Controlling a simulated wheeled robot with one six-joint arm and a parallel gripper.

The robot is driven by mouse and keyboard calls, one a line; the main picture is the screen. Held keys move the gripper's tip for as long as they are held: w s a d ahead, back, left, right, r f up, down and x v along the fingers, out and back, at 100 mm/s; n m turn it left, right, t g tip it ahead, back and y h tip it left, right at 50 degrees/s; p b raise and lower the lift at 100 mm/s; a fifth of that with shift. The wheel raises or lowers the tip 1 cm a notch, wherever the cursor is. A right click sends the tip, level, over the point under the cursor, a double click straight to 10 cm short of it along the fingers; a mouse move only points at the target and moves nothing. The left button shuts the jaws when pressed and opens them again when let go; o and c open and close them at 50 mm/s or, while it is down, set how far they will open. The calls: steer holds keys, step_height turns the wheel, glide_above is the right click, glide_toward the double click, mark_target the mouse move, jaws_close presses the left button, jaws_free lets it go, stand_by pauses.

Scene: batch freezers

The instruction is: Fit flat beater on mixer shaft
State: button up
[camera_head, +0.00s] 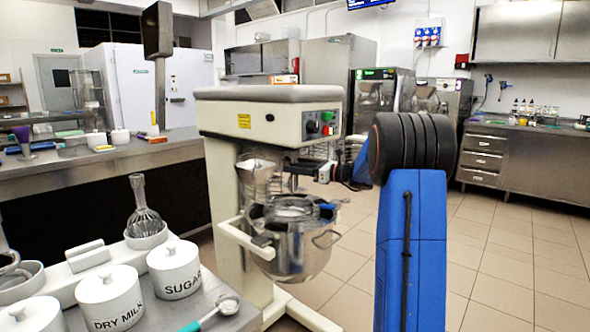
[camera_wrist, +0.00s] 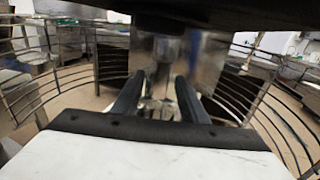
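The mixer (camera_head: 268,110) stands in the middle of the head view, with its steel bowl (camera_head: 290,240) held below its head. In the wrist view, a vertical metal shaft (camera_wrist: 163,55) hangs from the dark underside of the mixer head. My gripper (camera_wrist: 160,82) reaches under the head, with its two dark fingers on either side of metal below the shaft. I cannot tell whether this metal is the flat beater, or whether the fingers press on it. No flat beater shows clearly.
Curved wire guard bars (camera_wrist: 275,115) surround my gripper on both sides. Left of the mixer, a counter holds a sugar jar (camera_head: 175,268), a dry milk jar (camera_head: 108,300) and a whisk (camera_head: 143,215). The tiled floor (camera_head: 510,265) at right is clear.

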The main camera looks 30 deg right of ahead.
steer(key=v, duration=1.7)
steer(key=shift+s, duration=0.15)
steer(key=shift+d, duration=0.1)
